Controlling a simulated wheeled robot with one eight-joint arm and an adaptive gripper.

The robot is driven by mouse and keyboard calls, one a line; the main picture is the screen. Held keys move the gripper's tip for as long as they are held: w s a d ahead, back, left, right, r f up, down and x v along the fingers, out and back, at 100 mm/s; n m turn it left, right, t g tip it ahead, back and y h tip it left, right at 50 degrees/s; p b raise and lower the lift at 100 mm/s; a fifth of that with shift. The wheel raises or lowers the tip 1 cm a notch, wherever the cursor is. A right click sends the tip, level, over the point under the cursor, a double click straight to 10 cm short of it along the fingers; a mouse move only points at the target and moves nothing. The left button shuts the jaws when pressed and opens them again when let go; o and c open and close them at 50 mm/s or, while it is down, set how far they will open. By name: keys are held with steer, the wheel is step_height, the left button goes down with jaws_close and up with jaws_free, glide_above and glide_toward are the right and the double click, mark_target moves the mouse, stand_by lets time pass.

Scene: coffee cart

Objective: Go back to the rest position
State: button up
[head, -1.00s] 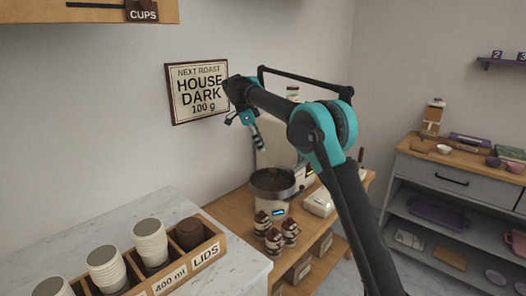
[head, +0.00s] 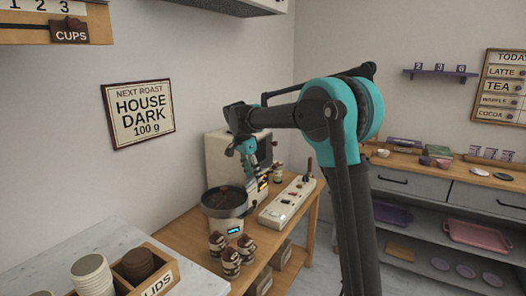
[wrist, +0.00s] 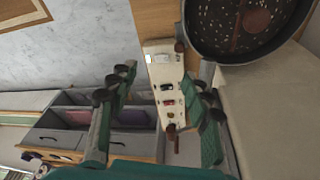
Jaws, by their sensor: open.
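My gripper (head: 247,150) hangs in the air at the end of my teal and black arm, above the wooden counter and in front of the cream machine. In the wrist view my gripper (wrist: 160,95) has its two fingers spread apart with nothing between them. The cream panel with switches seen past the fingers lies well below. The gripper touches nothing that I can see.
A dark round pan (head: 224,200) on a scale stands on the wooden counter (head: 180,238), with several brown-topped jars (head: 231,262) in front. A cream switch panel (head: 288,202) lies to the right. A lids box (head: 155,268) is lower left. Grey shelving (head: 450,205) stands at right.

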steer(key=s+d+f+n+t+y, duration=0.1)
steer(key=s+d+f+n, duration=0.1)
steer(key=s+d+f, duration=0.35)
steer(key=s+d+f+n, duration=0.3)
steer(key=s+d, duration=0.5)
steer(key=s, duration=0.1)
steer(key=s+d+f+n+t+y, duration=0.1)
steer(key=s+d+f+n, duration=0.1)
steer(key=s+d+f, duration=0.35)
steer(key=s+d+f+n, duration=0.1)
steer(key=s+d+f, duration=0.1)
steer(key=s, duration=0.4)
steer(key=s+d+f+n, duration=0.2)
steer(key=s+f, duration=0.1)
steer(key=s, duration=0.3)
steer(key=shift+s+d+f+t, duration=0.15)
steer(key=shift+s+d+t, duration=0.1)
steer(key=shift+d+t, duration=0.15)
